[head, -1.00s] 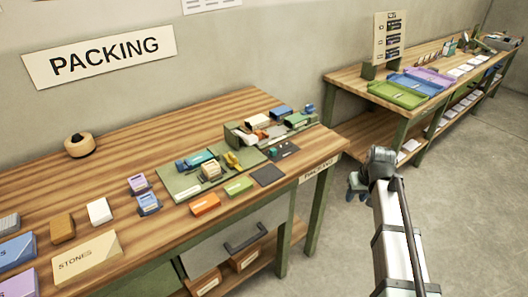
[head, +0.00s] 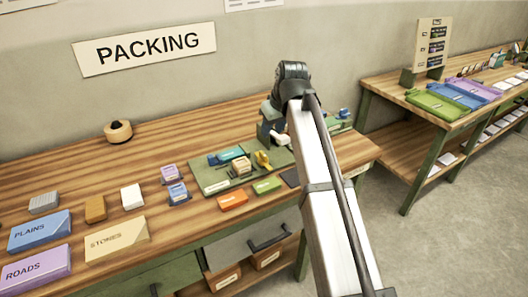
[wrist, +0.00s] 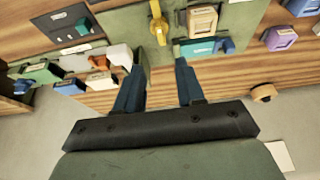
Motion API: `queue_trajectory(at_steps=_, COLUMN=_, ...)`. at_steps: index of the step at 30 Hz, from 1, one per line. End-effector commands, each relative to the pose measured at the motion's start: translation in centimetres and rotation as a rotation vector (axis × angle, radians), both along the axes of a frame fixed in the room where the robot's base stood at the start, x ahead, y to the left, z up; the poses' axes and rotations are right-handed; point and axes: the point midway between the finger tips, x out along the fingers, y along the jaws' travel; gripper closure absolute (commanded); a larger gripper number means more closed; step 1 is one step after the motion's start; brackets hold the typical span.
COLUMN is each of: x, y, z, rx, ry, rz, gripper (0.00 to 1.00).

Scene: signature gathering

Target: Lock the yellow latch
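The yellow latch (head: 263,160) stands on the right part of a green board (head: 213,187) on the packing table. It also shows at the top middle of the wrist view (wrist: 158,24), upright in the picture. My gripper (wrist: 158,84) is open and empty, its two dark blue fingers spread apart below the latch in that view, not touching it. In the head view my gripper (head: 271,128) hangs over the back right of the table, just behind the latch, with its fingertips partly hidden.
A teal piece (head: 230,154) and a beige block (head: 241,167) sit left of the latch. An orange block (head: 232,201) and a green block (head: 267,186) lie in front of the board. My arm hides part of the table's right end.

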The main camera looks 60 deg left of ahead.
Motion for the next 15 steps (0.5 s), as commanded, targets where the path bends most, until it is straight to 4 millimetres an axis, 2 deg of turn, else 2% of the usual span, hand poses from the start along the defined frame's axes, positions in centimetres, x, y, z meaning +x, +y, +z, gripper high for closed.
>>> queue_trajectory(at_steps=5, x=-0.1, y=0.6, z=-1.3, rx=-0.001, ry=0.000, rz=0.002, gripper=0.62)
queue_trajectory(at_steps=15, x=-0.1, y=2.8, z=-6.6, rx=-0.002, ry=0.000, rz=0.002, gripper=0.62)
